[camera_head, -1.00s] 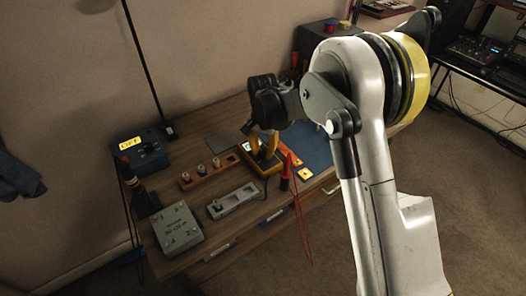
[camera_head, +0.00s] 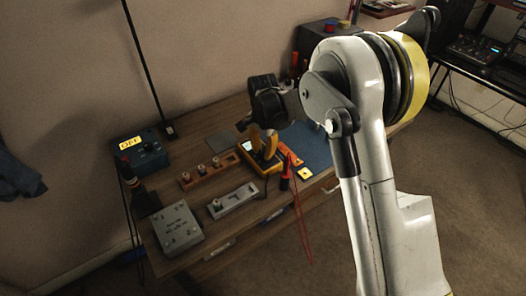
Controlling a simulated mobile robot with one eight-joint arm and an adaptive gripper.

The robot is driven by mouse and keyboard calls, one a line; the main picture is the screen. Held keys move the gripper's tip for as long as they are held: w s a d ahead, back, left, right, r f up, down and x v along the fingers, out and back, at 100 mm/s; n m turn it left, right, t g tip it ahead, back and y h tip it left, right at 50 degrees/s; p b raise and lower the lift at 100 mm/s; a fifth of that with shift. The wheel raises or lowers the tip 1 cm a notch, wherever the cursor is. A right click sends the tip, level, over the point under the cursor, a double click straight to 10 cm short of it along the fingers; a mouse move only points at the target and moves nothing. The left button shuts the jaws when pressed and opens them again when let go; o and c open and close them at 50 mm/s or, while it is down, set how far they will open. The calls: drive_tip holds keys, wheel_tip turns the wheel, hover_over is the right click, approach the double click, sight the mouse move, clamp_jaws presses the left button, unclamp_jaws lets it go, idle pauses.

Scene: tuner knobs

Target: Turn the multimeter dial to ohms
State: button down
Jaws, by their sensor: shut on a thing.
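The yellow and black multimeter (camera_head: 251,157) lies on the wooden bench, with its lit screen at its left end. My gripper (camera_head: 264,148) comes down over the multimeter from above, fingers pointing down at its face. The gripper is shut on the dial. The dial itself is hidden behind the fingers, so its pointer and setting cannot be read. Red test leads (camera_head: 285,183) lie beside the multimeter at its right and hang over the bench's front edge.
A teal box with a yellow "OFF" display (camera_head: 151,158) stands at the back left. A grey box (camera_head: 177,229) sits front left. A wooden knob strip (camera_head: 199,179) and a grey strip (camera_head: 244,194) lie left of the multimeter. A blue mat (camera_head: 316,150) lies to its right.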

sight(263, 151)
drive_tip(key=c, duration=1.1)
unclamp_jaws()
wheel_tip(263, 151, up, 12)
